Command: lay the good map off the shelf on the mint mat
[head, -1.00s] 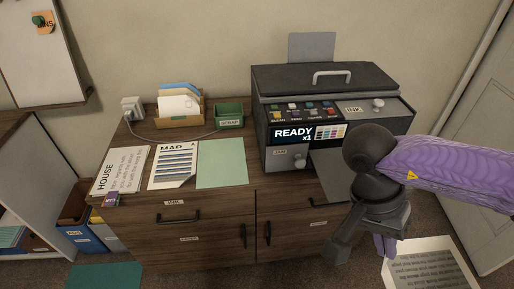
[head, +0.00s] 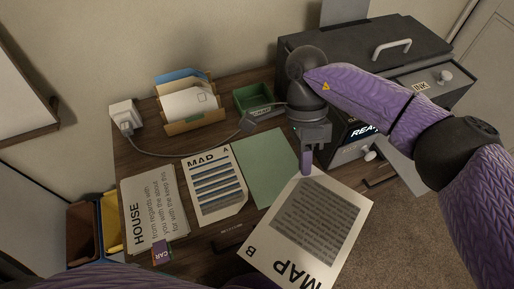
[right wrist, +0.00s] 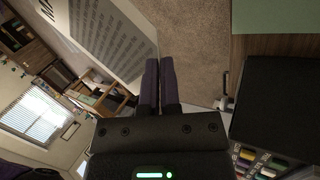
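The map sheet lettered "MAP B" (head: 290,240) is pale with a grey block of text lines. My right gripper (head: 306,172) is shut on its upper edge and holds it tilted above the dresser's front. The mint mat (head: 263,165) lies bare on the dresser top, left of and behind the gripper. In the right wrist view the fingers (right wrist: 160,75) are together beside the sheet (right wrist: 105,40), and a green corner of the mat (right wrist: 272,15) shows. My left gripper is not in view.
Behind are a green tray (head: 252,101), a letter holder (head: 190,124) and a white plug box (head: 124,115) with a cable. The dark printer (head: 365,55) stands right.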

